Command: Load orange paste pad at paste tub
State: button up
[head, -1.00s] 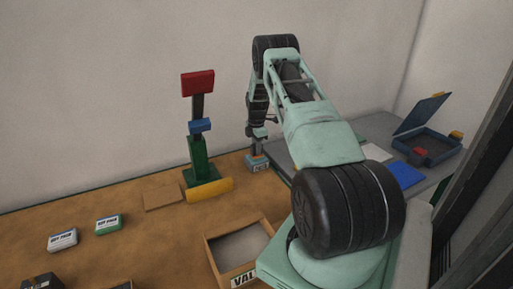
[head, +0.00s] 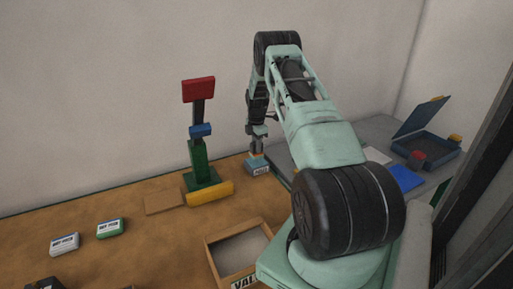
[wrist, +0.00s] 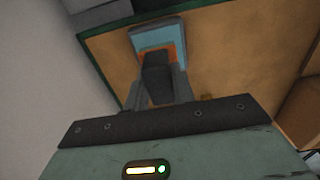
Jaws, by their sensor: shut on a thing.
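The light-blue paste tub (head: 257,169) stands on the brown bench by the grey surface's edge, with a small pale label on its front. My gripper (head: 257,152) points down over the tub; in the wrist view the gripper (wrist: 158,88) is shut on a dark grey block, the paste pad's handle (wrist: 157,72). Orange (wrist: 145,52) shows around the block's far end, at the tub's opening. I cannot tell pad from paste there, or whether they touch.
A green post (head: 199,160) with blue and red blocks stands left of the tub, with a yellow bar (head: 209,194) before it. An open wooden bin (head: 210,258) is in front. A blue open case (head: 427,148) is at right.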

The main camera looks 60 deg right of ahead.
jog(key=shift+r+p, duration=0.8)
jog(key=shift+r, duration=1.2)
